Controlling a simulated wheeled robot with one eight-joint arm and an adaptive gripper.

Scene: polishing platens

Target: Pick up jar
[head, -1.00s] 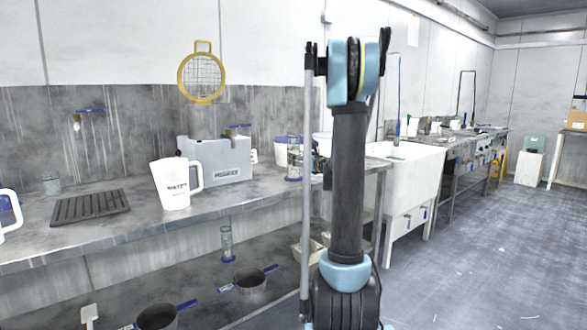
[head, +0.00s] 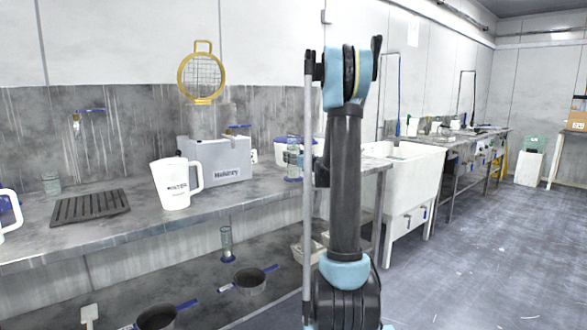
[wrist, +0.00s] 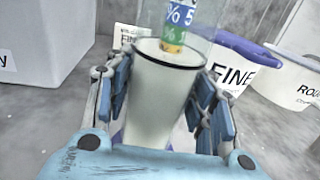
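The jar (head: 293,161) is a tall clear cylinder with a blue foot, standing on the steel bench left of my arm. In the wrist view the jar (wrist: 167,88) fills the space between my fingers. In the head view my gripper (head: 309,160) is partly hidden by my arm.
A white tub (wrist: 285,76) with a blue rim stands right behind the jar. A grey box (head: 217,160) and a white jug (head: 172,184) are to the left. A white sink (head: 409,166) is to the right, with open floor beyond.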

